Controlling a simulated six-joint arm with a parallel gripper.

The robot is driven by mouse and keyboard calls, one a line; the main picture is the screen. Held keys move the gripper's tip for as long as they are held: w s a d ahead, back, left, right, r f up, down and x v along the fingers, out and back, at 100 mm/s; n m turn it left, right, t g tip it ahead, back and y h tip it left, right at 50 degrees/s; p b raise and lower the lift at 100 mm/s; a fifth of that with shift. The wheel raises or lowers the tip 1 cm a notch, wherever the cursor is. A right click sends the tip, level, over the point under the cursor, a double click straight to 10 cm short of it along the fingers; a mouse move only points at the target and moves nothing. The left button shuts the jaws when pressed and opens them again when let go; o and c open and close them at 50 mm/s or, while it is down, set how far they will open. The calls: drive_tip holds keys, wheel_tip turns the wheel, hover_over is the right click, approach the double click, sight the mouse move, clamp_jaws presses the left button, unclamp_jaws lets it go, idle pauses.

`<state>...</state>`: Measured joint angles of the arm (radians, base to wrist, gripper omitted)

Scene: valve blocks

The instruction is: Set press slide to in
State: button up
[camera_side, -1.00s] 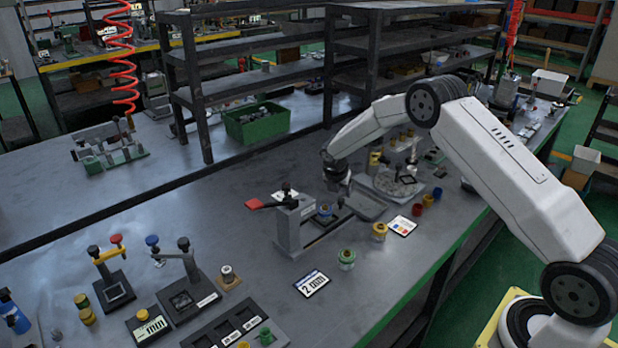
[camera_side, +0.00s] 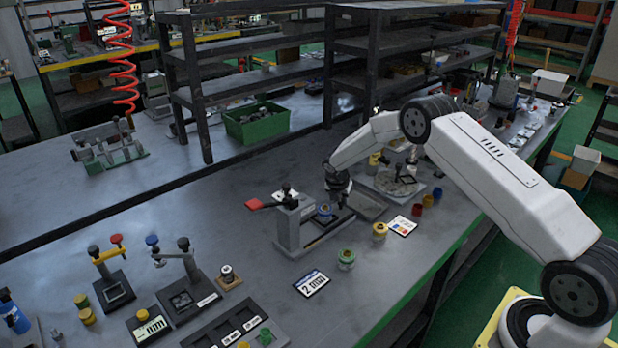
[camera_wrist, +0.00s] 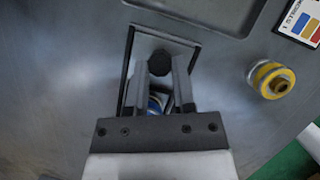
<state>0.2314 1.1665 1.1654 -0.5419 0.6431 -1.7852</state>
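The press (camera_side: 290,225) is a grey block with a red-ended lever (camera_side: 265,203), standing mid-bench in the side view. Its dark slide plate (camera_side: 340,217) extends from the block's right side. A blue-ringed piece (camera_side: 324,211) sits there; in the wrist view, the blue ring (camera_wrist: 154,103) shows partly behind my fingers. My gripper (camera_side: 338,184) points down over the slide's outer end. In the wrist view, my gripper (camera_wrist: 161,68) has its fingers apart, with a dark round knob (camera_wrist: 160,62) between their tips. I cannot tell whether either finger touches the knob.
A dark tray (camera_side: 367,206) lies just beyond the slide. A yellow-ringed part (camera_side: 379,231), a green-ringed part (camera_side: 346,259) and a "2 mm" card (camera_side: 312,284) lie toward the front edge. Lever stands (camera_side: 185,285) are at left.

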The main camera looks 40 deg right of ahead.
clamp_jaws()
idle(1.1)
